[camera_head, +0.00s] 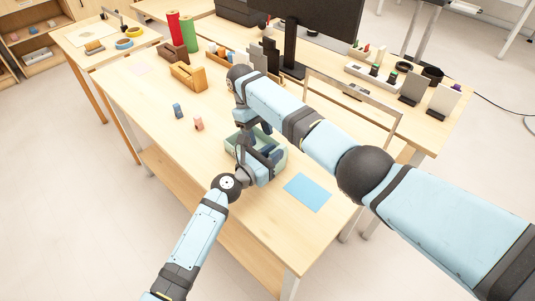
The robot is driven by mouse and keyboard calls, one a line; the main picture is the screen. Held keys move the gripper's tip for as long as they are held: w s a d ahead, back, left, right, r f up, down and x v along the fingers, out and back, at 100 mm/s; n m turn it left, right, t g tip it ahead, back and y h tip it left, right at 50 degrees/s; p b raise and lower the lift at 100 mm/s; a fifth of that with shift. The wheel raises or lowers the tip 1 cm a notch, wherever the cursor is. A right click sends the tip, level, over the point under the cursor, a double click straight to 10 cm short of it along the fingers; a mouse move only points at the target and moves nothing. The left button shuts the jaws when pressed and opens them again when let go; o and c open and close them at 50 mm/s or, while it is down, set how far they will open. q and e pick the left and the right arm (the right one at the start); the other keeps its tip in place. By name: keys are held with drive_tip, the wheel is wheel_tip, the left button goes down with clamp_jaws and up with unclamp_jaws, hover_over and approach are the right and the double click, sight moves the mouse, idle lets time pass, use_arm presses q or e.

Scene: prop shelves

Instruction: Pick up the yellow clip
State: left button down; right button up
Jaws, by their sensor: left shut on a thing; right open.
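I cannot make out a yellow clip on the table. My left gripper (268,156) is over a green tray (282,163) on the front table, low at its opening. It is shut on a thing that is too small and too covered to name.
A blue sheet (307,192) lies right of the tray. A blue piece (177,110) and a pink piece (198,124) stand left of it. A wooden holder (188,77) and a monitor (310,22) are behind. The table's front left is clear.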

drive_tip(key=x, duration=0.8)
drive_tip(key=shift+d+f, duration=0.1)
drive_tip(key=shift+d, duration=0.2)
drive_tip(key=c, duration=1)
